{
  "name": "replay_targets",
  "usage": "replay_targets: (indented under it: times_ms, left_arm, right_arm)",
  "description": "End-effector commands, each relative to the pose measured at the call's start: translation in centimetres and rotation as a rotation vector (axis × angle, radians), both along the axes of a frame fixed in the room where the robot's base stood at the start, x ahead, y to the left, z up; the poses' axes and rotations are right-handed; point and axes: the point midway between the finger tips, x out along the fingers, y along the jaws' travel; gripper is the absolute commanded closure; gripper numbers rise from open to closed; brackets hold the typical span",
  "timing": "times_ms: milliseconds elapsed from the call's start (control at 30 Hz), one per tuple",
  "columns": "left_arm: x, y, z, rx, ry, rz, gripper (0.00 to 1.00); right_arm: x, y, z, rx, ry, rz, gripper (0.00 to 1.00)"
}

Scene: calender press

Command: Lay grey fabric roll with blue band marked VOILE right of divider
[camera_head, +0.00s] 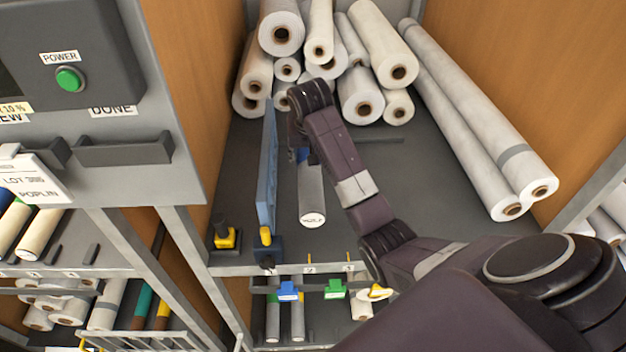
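A short grey fabric roll (312,192) lies on the dark shelf with its labelled end toward me; the label's lettering is small but looks like VOILE. A blue band shows near its far part, partly hidden by my arm. The blue upright divider (267,170) stands to the left of the roll, with a gap between them. My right arm reaches in from the lower right, and my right gripper (298,150) is at the far part of the roll, by the band. Its fingers are mostly hidden, so I cannot tell whether they grip the roll. My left gripper is out of view.
A pile of white rolls (358,97) fills the back of the shelf. Two long rolls (480,130) lean along the right side. A yellow-and-black clamp (226,236) sits left of the divider's front end. Bare shelf (420,185) lies right of my forearm.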

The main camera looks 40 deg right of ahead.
Motion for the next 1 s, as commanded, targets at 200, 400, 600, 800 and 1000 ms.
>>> replay_targets:
  times_ms: [200,400,600,800,1000]
  left_arm:
    - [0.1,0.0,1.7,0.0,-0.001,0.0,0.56]
    - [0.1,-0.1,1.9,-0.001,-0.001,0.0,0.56]
    - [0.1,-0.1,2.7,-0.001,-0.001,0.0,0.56]
    - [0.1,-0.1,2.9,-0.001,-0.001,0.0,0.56]
    - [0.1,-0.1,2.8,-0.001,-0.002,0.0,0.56]
  right_arm:
    - [-0.1,0.0,-4.9,0.001,0.003,0.0,0.95]
    - [0.1,0.0,-6.8,0.001,-0.002,-0.001,0.95]
    - [0.0,0.0,-9.5,0.0,0.002,0.0,0.95]
    - [0.1,0.0,-11.1,0.001,-0.002,-0.001,0.95]
    - [0.1,0.0,-11.1,0.0,-0.002,-0.001,0.95]
